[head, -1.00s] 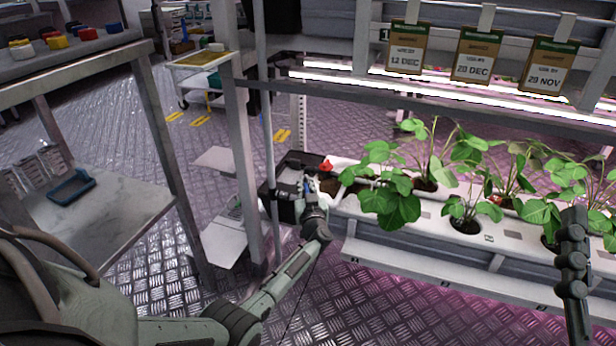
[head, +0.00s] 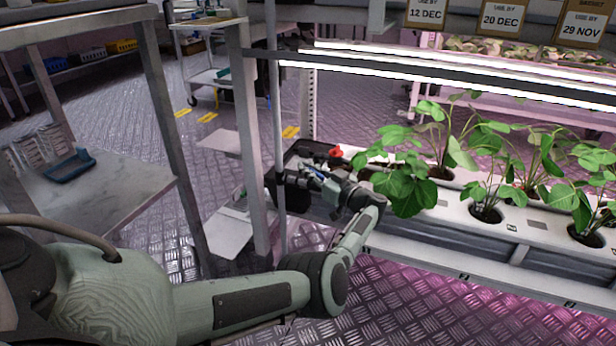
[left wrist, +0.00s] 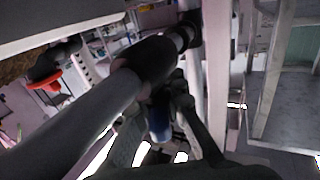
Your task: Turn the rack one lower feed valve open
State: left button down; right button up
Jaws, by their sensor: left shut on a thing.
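My left gripper (head: 312,184) is at the left end of the white planting channel, beside the upright pipe. In the left wrist view its two fingers (left wrist: 160,130) are closed around a small blue part (left wrist: 160,116) below a thick pipe (left wrist: 105,100). This blue part looks like the handle of the lower feed valve; the fingers and pipe hide most of it. A red valve handle (head: 335,151) sits just above and behind the gripper. It also shows in the left wrist view (left wrist: 45,83), apart from the fingers. My right gripper is not in view.
Strawberry plants (head: 425,170) stand in the white channel (head: 455,215) to the right. A rack post (head: 252,150) and the thin upright pipe (head: 276,110) stand close to my left arm. A bench (head: 110,195) with a blue tray (head: 70,165) is at the left.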

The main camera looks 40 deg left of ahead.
aim_at(324, 179)
pick_arm(q)
jog(key=shift+s+a+n+g+b, duration=0.1)
jog(key=shift+s+n+g+b, duration=0.1)
jog(key=shift+n+g+b, duration=0.3)
jog(key=c, duration=1.6)
grip_release()
jog(key=shift+o, duration=0.2)
jog(key=d, duration=0.4)
jog(key=s+d, duration=0.1)
jog(key=d, duration=0.7)
jog(key=shift+s, duration=0.35)
